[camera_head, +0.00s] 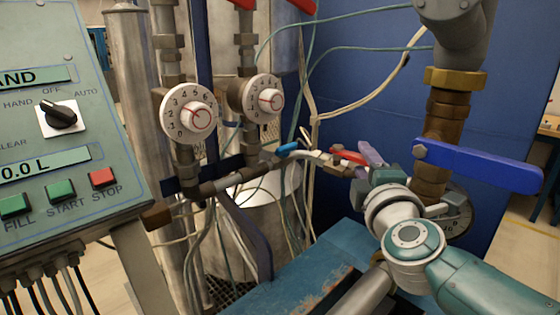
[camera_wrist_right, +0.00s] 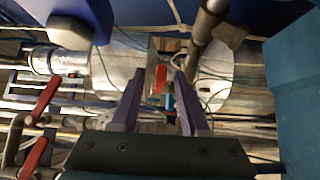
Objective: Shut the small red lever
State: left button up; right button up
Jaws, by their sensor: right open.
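The small red lever (camera_head: 349,157) sits on the horizontal pipe right of the dials in the head view. In the right wrist view the small red lever (camera_wrist_right: 160,79) shows between the two purple fingertips. My right gripper (camera_head: 365,155) is close beside the lever, reaching in from the right. It is open in the right wrist view (camera_wrist_right: 160,92), with a gap between its fingers. I cannot tell whether a finger touches the lever. The gripper hides part of the pipe behind it. My left gripper is not in view.
A small blue lever (camera_head: 287,148) is on the same pipe to the left. A large blue lever (camera_head: 480,167) is on the vertical pipe above my right arm. Two dials (camera_head: 189,113) and a control panel (camera_head: 60,120) stand left. Loose cables hang behind the pipe.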

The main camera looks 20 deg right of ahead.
grip_shut()
dwell(1.4)
